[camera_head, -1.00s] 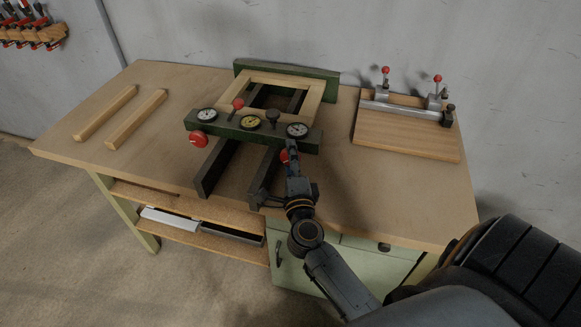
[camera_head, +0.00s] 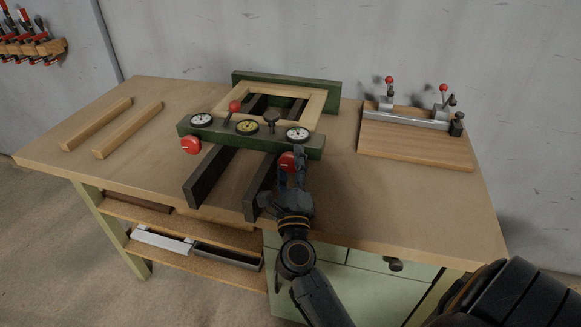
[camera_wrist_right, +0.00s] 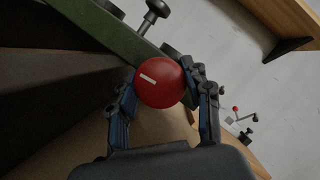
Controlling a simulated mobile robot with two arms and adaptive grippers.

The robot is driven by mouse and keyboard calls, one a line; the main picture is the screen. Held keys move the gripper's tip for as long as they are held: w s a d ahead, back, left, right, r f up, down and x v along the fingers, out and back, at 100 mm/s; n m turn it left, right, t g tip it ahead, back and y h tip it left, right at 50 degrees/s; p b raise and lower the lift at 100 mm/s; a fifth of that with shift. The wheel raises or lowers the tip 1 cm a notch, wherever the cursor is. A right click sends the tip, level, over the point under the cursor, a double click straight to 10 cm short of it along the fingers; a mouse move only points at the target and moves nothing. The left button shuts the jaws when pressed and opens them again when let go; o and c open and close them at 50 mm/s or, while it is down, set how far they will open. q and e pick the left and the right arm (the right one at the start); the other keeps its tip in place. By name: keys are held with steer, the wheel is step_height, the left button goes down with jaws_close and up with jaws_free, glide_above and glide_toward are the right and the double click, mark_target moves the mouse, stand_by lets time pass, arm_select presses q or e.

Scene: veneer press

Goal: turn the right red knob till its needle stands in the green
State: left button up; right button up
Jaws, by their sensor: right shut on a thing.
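The green press (camera_head: 160,129) stands on the workbench with a row of three gauges along its front beam. The right red knob (camera_head: 287,161) sits on the beam's front face below the right gauge (camera_head: 297,134). In the right wrist view this knob (camera_wrist_right: 160,82) is a red disc with a white mark, between both fingers. My right gripper (camera_head: 293,168) is shut on it from the front. The right gauge's needle is too small to read. The left red knob (camera_head: 190,145) sits below the left gauge (camera_head: 201,121). My left gripper is out of view.
A pale wooden frame (camera_head: 222,104) lies in the press. Two wooden strips (camera_head: 128,130) lie on the bench at left. A wooden board with clamps (camera_head: 415,143) lies at right. Dark rails (camera_head: 208,176) jut forward from the press. The bench top between press and board is clear.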

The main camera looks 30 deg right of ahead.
steer(key=shift+f, duration=0.1)
steer(key=o, duration=1.2)
steer(key=v, duration=1.2)
